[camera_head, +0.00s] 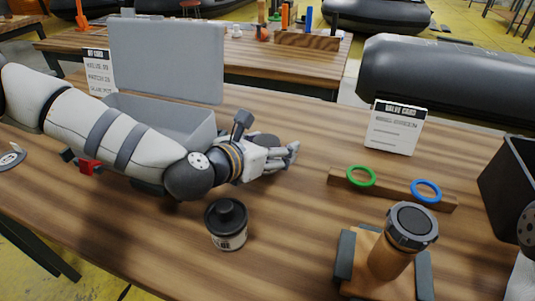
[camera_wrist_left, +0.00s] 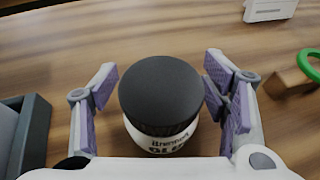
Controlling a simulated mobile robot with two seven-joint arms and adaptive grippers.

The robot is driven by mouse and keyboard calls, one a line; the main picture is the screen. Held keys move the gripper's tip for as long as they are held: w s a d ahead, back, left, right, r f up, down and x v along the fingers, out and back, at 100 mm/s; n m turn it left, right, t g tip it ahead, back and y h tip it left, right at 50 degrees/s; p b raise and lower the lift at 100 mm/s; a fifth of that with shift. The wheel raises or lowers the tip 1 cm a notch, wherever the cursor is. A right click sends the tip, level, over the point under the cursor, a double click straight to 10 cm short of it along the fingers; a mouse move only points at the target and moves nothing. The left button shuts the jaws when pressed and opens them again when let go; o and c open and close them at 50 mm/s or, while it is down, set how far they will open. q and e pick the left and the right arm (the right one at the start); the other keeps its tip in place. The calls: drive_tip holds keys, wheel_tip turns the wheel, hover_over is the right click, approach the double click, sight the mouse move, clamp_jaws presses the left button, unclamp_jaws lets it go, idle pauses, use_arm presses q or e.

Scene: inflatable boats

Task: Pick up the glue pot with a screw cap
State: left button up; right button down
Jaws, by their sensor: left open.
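The glue pot (camera_wrist_left: 160,140) shows in the left wrist view, with a wide, flat black screw cap (camera_wrist_left: 160,92) and a white label with dark print. It stands upright on the wooden table between the spread fingers of my left gripper (camera_wrist_left: 161,72), which is open with gaps at both sides. In the head view my left gripper (camera_head: 289,155) is low over the table; a dark round shape (camera_head: 263,140) behind it looks like the cap, mostly hidden. Another pot, black with a knobbed lid (camera_head: 227,223), stands nearer. My right gripper is not in view.
A grey open case (camera_head: 165,60) lies behind my left arm. A wooden strip bears a green ring (camera_head: 361,176) and a blue ring (camera_head: 426,190). A capped brown cylinder (camera_head: 390,255) stands in a holder at front right. A black bin (camera_head: 510,170) is at the right edge.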

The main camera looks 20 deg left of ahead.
use_arm(q)
drive_tip(key=shift+w+d+f, duration=0.2)
drive_tip(key=shift+w+d, duration=0.05)
drive_tip(key=shift+w, duration=0.35)
drive_tip(key=c, duration=1.5)
